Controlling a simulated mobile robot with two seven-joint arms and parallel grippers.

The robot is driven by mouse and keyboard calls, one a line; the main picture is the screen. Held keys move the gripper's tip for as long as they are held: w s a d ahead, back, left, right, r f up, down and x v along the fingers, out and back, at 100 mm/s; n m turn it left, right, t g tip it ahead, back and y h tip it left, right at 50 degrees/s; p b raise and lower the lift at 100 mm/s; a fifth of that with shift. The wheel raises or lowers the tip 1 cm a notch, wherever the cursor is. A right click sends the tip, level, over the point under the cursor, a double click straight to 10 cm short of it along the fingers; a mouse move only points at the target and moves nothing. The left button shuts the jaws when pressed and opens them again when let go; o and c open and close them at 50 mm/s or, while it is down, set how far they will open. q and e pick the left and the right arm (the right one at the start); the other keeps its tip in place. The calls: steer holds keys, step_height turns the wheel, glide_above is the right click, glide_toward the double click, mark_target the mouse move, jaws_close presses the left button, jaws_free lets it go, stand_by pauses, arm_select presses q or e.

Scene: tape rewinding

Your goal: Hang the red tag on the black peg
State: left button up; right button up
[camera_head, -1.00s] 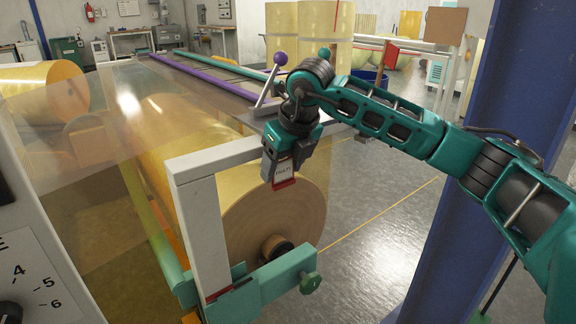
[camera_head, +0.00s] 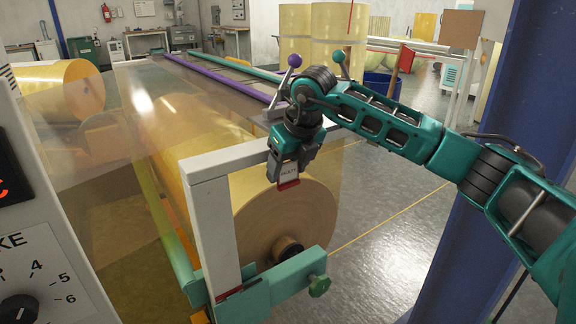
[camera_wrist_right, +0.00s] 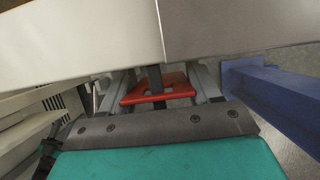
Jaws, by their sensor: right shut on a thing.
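My right gripper (camera_head: 289,166) points down beside the right end of the white beam, in front of the yellow roll. In the right wrist view the red tag (camera_wrist_right: 135,93) lies between the two grey fingers. A dark narrow bar, which looks like the black peg (camera_wrist_right: 154,75), runs from the panel edge to the tag's opening. I cannot tell whether it passes through the opening or only lies in front of it. The peg is hidden in the head view. My left gripper is not in view.
The white upright and beam (camera_head: 212,225) stand just left of the gripper, close to it. The large yellow roll (camera_head: 285,225) is behind and below. Levers with purple (camera_head: 295,60) and green knobs rise behind my wrist. A blue column (camera_head: 480,180) stands at right.

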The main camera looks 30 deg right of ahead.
steer(key=o, duration=1.1)
steer(key=shift+r, duration=0.1)
